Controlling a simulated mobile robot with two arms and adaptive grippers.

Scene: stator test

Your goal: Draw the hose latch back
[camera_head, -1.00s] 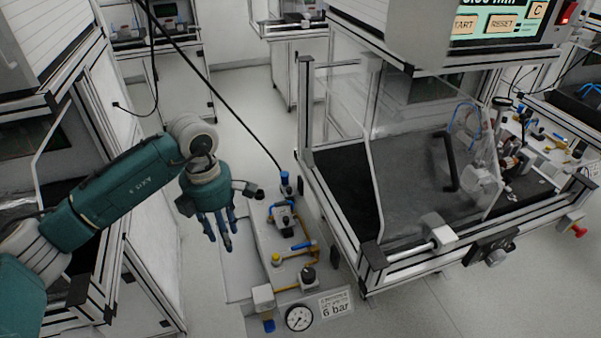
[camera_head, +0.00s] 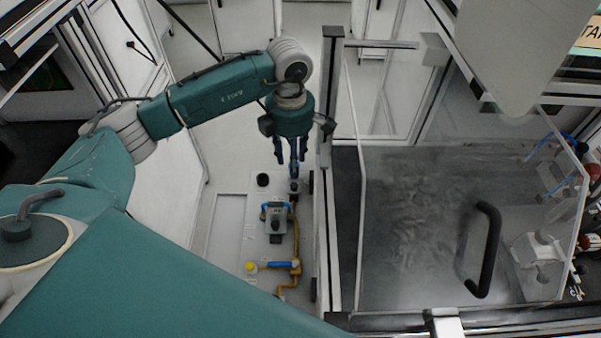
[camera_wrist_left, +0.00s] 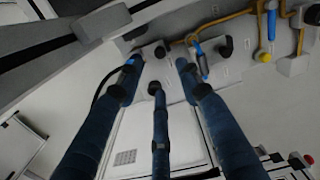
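The hose coupling, a dark fitting with a blue part (camera_head: 294,185), stands at the back end of the pale pneumatic panel (camera_head: 229,225). The latch on it is too small to make out. My left gripper (camera_head: 291,164) points down over the coupling, its blue fingers apart, and partly hides it. In the left wrist view the gripper (camera_wrist_left: 157,76) has its three fingers spread with nothing between them. The blue coupling (camera_wrist_left: 131,62) with its black hose shows there by the left fingertip. Whether they touch, I cannot tell. My right gripper is not in view.
The panel carries a regulator (camera_head: 276,217), yellow pipes (camera_head: 296,245), a blue valve handle (camera_head: 279,264), a yellow knob (camera_head: 250,267) and a black knob (camera_head: 263,180). The test cell's frame post (camera_head: 334,95) stands close to the gripper's right. A black door handle (camera_head: 487,250) is further right.

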